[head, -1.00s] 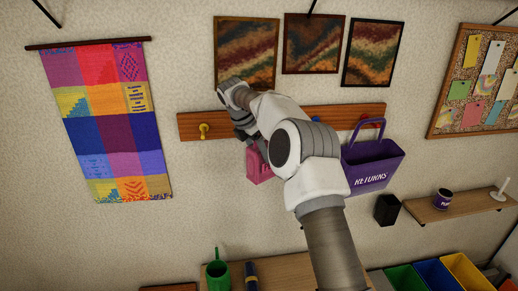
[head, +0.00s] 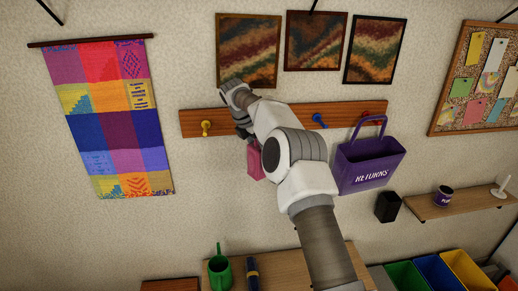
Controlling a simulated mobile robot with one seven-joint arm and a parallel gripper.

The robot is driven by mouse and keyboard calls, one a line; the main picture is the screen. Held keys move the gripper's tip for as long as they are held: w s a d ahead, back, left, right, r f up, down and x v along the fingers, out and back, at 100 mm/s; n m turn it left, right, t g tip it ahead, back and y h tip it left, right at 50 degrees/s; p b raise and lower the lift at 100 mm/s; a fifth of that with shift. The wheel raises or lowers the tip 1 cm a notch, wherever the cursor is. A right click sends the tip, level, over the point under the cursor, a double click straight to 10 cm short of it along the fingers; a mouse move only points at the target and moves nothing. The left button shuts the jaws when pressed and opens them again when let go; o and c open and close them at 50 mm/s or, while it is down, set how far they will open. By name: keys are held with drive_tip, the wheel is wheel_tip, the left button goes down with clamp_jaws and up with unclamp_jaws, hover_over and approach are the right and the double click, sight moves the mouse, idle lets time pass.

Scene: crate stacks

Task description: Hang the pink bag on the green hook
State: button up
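The pink bag (head: 255,163) hangs below my gripper (head: 243,128), in front of the wall and just under the wooden hook rail (head: 285,117). My arm covers part of the bag and its upper end. My gripper is at the rail, and its fingers are mostly hidden behind my own wrist, so I cannot see whether they grip the bag. A yellow hook (head: 206,128) is at the left of the rail and a blue hook (head: 319,120) is right of the arm. No green hook shows; the rail between is partly hidden by my arm.
Wall left of the rail holds a colourful hanging (head: 105,118).

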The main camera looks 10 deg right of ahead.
drive_tip(key=o, duration=1.5)
drive_tip(key=s+a+r+m+b, duration=0.1)
drive_tip(key=s+r+m, duration=0.15)
drive_tip(key=r, duration=0.35)
drive_tip(key=s+a+r+m+t+b, duration=0.1)
drive_tip(key=s+r, duration=0.3)
drive_tip(key=r, duration=0.3)
drive_tip(key=s+a+r+m, duration=0.1)
drive_tip(key=s+a+r, duration=0.1)
drive_tip(key=s+r, duration=0.3)
drive_tip(key=s+d+f+m+t+y+b, duration=0.1)
drive_tip(key=s+d+f+m+b, duration=0.15)
drive_tip(key=s+m, duration=0.65)
drive_tip(key=s+d+f+m+y+b, duration=0.2)
drive_tip(key=s+d+m, duration=0.15)
drive_tip(key=s, duration=1.15)
drive_tip(key=shift+s+d+f+m+t+y+b, duration=0.1)
drive_tip(key=shift+s+f+m+t+y+b, duration=0.1)
drive_tip(key=shift+s+f+m, duration=1.3)
drive_tip(key=shift+s+d+f+m+t+y+b, duration=0.15)
drive_tip(key=shift+s+f+m, duration=0.7)
drive_tip(key=shift+s+f, duration=1.35)
drive_tip(key=shift+s+d+f+m+t+y+b, duration=0.15)
drive_tip(key=shift+s+f+m+t, duration=0.1)
drive_tip(key=shift+s+f+m, duration=1.5)
